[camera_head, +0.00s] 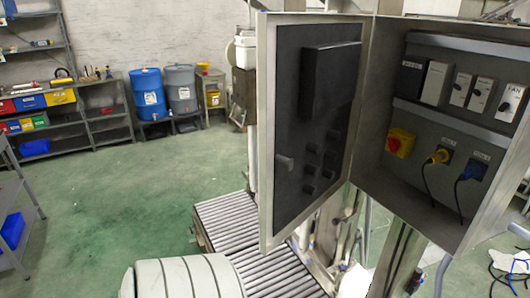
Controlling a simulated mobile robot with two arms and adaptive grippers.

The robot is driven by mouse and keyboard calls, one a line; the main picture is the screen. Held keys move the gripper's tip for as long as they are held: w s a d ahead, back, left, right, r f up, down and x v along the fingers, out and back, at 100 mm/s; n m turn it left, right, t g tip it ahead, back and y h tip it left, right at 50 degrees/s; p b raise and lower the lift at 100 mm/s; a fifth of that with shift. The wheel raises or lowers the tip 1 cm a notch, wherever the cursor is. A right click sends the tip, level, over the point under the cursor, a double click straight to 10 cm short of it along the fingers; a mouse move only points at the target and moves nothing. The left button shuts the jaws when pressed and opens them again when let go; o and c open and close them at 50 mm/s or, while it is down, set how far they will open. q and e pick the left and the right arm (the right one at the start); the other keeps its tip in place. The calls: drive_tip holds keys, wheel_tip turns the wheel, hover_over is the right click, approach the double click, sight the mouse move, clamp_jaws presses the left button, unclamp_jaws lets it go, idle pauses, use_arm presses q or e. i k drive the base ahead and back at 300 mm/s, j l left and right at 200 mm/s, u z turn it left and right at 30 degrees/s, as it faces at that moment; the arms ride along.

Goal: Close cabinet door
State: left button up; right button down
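The electrical cabinet (446,62) stands at the right. Its door (310,134) hangs wide open on the cabinet's left side, hinged along the edge nearest the box. The dark inner face of the door shows, with a raised black panel and several small knobs or sockets. Neither of my grippers is in view.
A roller conveyor (226,222) runs below the door. A pale ribbed rounded body (182,278) fills the bottom left. The green floor at left is mostly clear. Cables (507,268) lie at lower right.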

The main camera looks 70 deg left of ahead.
sight(311, 67)
drive_tip(key=u, duration=2.05)
